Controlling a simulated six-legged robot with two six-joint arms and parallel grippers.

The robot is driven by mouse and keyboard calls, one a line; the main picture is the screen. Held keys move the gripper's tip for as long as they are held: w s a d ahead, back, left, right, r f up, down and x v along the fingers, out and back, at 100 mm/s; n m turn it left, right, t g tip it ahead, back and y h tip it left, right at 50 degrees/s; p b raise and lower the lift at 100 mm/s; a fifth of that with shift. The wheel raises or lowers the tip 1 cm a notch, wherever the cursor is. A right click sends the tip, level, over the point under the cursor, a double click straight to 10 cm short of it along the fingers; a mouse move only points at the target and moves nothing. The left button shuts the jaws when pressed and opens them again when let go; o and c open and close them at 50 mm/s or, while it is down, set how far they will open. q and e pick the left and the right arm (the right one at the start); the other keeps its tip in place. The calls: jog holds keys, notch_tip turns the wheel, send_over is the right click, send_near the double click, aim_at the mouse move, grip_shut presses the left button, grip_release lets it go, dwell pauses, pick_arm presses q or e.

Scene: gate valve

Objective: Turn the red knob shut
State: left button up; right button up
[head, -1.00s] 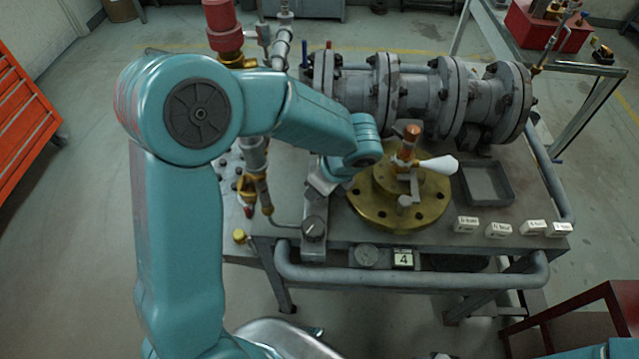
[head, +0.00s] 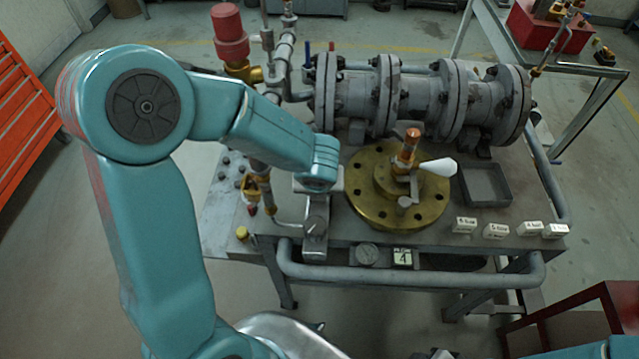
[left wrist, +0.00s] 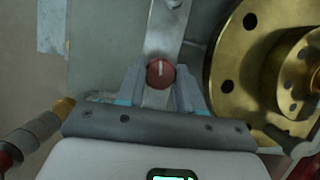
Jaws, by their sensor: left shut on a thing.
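The red knob (left wrist: 160,74) is small and round with a short white pointer mark, close to upright in the left wrist view. It sits on a narrow grey metal plate (left wrist: 166,32), which also shows at the table's front edge in the head view (head: 315,246). My left gripper (left wrist: 158,78) is shut on the knob, one finger on each side of it. In the head view my left gripper (head: 316,206) is over the plate and hides the knob. My right gripper is not in view.
A brass flange (head: 380,212) with a white-handled lever (head: 437,167) stands just right of my gripper. Pipes with brass fittings (head: 252,188) are close on its left. A grey flanged pipe (head: 420,95) lies behind. A shallow tray (head: 485,198) and several white labels are at right.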

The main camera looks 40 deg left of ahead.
pick_arm(q)
jog(key=shift+a+r+m+t+h+p, duration=0.15)
jog(key=shift+m+t+h+p, duration=0.2)
jog(key=shift+m, duration=0.75)
jog(key=shift+w, duration=0.1)
jog(key=o, duration=1)
jog(key=shift+o, duration=0.2)
jog(key=p+v, duration=0.7)
jog(key=v, duration=0.9)
jog(key=shift+r, duration=0.1)
